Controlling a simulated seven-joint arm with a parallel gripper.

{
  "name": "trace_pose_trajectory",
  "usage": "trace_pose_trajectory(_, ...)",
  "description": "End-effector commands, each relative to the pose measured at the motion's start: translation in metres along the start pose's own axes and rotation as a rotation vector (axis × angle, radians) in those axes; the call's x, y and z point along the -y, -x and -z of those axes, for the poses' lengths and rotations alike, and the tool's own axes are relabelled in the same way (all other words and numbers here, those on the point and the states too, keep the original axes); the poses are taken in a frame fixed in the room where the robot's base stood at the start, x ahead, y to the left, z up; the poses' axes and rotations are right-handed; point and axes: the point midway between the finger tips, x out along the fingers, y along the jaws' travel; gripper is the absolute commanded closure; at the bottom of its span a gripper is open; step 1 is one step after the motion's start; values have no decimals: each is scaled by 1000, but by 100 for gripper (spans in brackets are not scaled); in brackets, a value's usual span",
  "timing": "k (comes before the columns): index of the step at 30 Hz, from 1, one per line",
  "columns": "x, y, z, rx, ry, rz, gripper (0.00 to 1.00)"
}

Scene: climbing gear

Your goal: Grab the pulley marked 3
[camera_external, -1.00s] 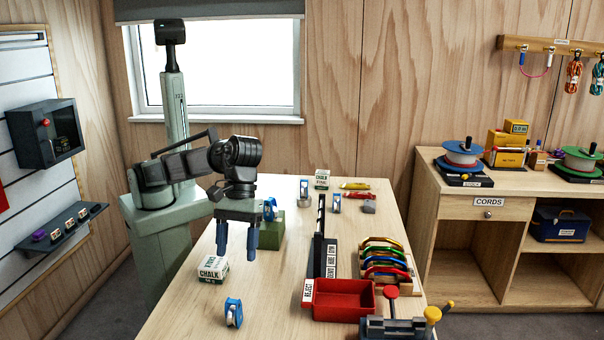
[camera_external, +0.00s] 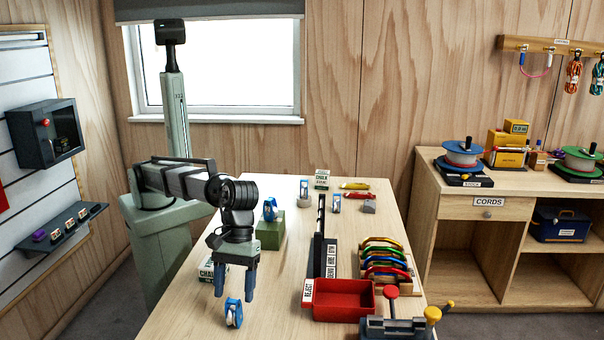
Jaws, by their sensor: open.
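Several blue and white pulleys stand on the table. One pulley (camera_external: 234,314) stands at the near left edge of the table. Another pulley (camera_external: 270,209) is on or against a green block (camera_external: 271,233), and more pulleys stand further back, one at the back (camera_external: 304,189) and one on a grey stand (camera_external: 336,203). The numbers on them are too small to read. My gripper (camera_external: 234,287) points down with its blue-tipped fingers apart. It is just above and behind the near pulley in this view, and it looks empty.
A red reject tray (camera_external: 343,299), a rack of coloured carabiners (camera_external: 385,262) and a black labelled divider (camera_external: 320,245) stand to the right. The table between them and my gripper is clear.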

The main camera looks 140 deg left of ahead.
Motion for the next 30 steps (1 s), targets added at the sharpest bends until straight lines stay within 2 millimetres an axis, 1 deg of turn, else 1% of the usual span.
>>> trace_pose_trajectory(10,1,-42,1,-2,-1,2,37)
trace_pose_trajectory(13,1,-47,1,-1,-1,1,37)
trace_pose_trajectory(18,0,-46,1,0,-1,1,37)
trace_pose_trajectory(20,0,-46,1,-1,-1,1,42)
trace_pose_trajectory(30,0,-46,1,-1,-1,1,75)
